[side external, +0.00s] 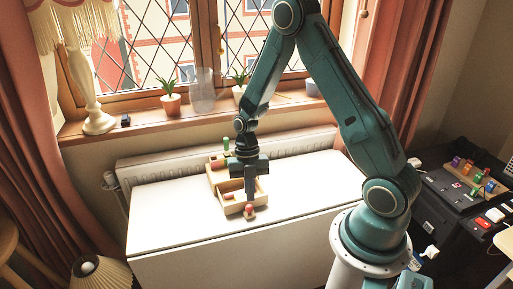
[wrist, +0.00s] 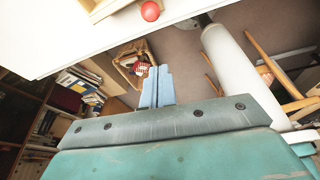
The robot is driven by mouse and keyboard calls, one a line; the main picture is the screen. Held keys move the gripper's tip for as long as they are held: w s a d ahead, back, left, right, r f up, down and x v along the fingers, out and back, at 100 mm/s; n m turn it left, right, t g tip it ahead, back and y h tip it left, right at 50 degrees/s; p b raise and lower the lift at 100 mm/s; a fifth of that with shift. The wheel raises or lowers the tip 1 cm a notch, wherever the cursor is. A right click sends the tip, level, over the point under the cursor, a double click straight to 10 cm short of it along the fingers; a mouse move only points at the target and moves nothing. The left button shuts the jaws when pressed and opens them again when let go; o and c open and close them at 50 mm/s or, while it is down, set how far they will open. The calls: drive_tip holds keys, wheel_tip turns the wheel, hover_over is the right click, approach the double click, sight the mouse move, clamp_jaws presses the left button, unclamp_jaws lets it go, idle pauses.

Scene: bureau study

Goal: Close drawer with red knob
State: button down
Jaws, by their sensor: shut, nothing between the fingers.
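A small light-wood drawer unit (side external: 214,178) stands on the white table (side external: 165,222). A drawer (side external: 232,209) sticks out of its front, toward the table's front edge. The red knob (side external: 249,209) is on the front of this drawer; it also shows at the top of the wrist view (wrist: 150,11), beside a strip of pale wood (wrist: 105,9). My gripper (side external: 250,197) points down close to the drawer front and knob. In the wrist view its two fingers (wrist: 157,70) are together and empty. I cannot tell whether they touch the drawer; the arm hides part of the unit.
A green item (side external: 226,145) is at the back of the unit. A radiator (side external: 150,172) and a window sill with plants (side external: 171,103) are behind the table. A dark cabinet with small objects (side external: 460,195) stands at right. The table is clear on both sides.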

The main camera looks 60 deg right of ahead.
drive_tip(key=x, duration=0.9)
drive_tip(key=shift+w+d+f, duration=0.1)
drive_tip(key=shift+w+f, duration=0.05)
drive_tip(key=shift+f, duration=0.2)
drive_tip(key=shift+w+d+r, duration=0.2)
drive_tip(key=shift+w+d, duration=0.3)
drive_tip(key=shift+d, duration=0.2)
drive_tip(key=shift+w+d+r, duration=0.2)
drive_tip(key=shift+w+d, duration=0.3)
drive_tip(key=shift+d, duration=0.2)
